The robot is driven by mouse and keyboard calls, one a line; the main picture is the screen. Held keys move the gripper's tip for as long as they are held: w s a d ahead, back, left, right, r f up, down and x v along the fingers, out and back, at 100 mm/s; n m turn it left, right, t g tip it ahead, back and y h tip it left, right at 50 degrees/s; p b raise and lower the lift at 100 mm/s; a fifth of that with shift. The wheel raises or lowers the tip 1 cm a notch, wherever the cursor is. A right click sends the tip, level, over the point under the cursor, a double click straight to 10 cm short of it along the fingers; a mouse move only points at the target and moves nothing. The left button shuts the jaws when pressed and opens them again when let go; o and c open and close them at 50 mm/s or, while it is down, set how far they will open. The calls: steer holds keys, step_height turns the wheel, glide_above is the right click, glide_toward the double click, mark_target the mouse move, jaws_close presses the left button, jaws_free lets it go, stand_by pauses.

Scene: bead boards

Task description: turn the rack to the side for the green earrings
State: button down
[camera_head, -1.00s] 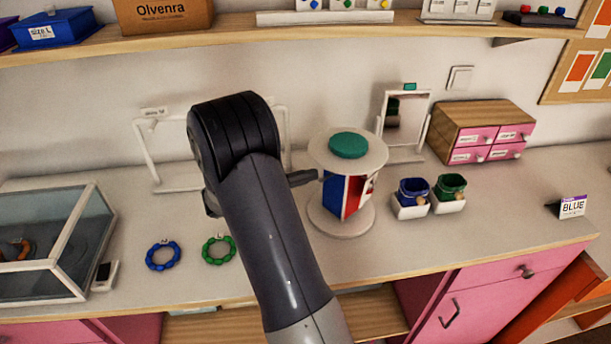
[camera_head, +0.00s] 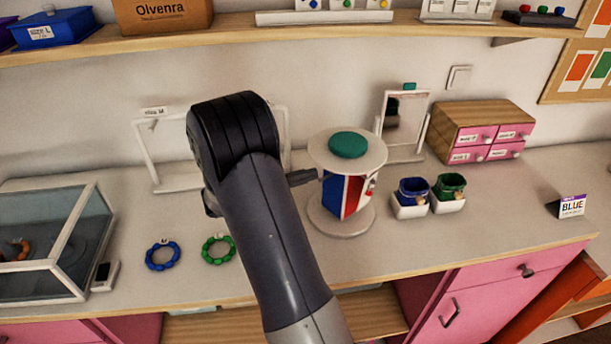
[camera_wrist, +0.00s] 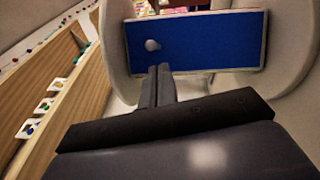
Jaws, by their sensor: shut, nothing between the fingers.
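The rack has a white round top (camera_head: 318,151) with a green disc (camera_head: 348,144) on it, a white round base (camera_head: 340,222), and blue and red side panels (camera_head: 352,196) between. My gripper (camera_head: 312,176) reaches the rack's left side, partly hidden behind my arm. In the wrist view my gripper (camera_wrist: 158,70) is shut and empty, its tips at the lower edge of a blue panel (camera_wrist: 215,42) with a small grey knob (camera_wrist: 153,45). I cannot tell whether the tips touch it. I can make out no green earrings on the rack.
Blue and green bracelets (camera_head: 218,250) lie left of my arm, near a glass case (camera_head: 50,240). Two small pots in white holders (camera_head: 410,210), a mirror (camera_head: 405,120), a pink drawer box (camera_head: 485,130) and a BLUE sign (camera_head: 571,206) stand to the right. The counter's front right is clear.

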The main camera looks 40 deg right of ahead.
steer(key=r+b+v, duration=0.1)
steer(key=b+v, duration=0.2)
steer(key=v, duration=0.8)
steer(key=m+t+h+p, duration=0.3)
steer(key=m+t, duration=0.4)
steer(key=m, duration=2.7)
glide_toward(361, 177)
steer(key=p+x, duration=0.3)
steer(key=x, duration=0.3)
steer(key=shift+d+r, duration=0.1)
steer(key=shift+d, duration=0.3)
steer(key=shift+s, duration=0.1)
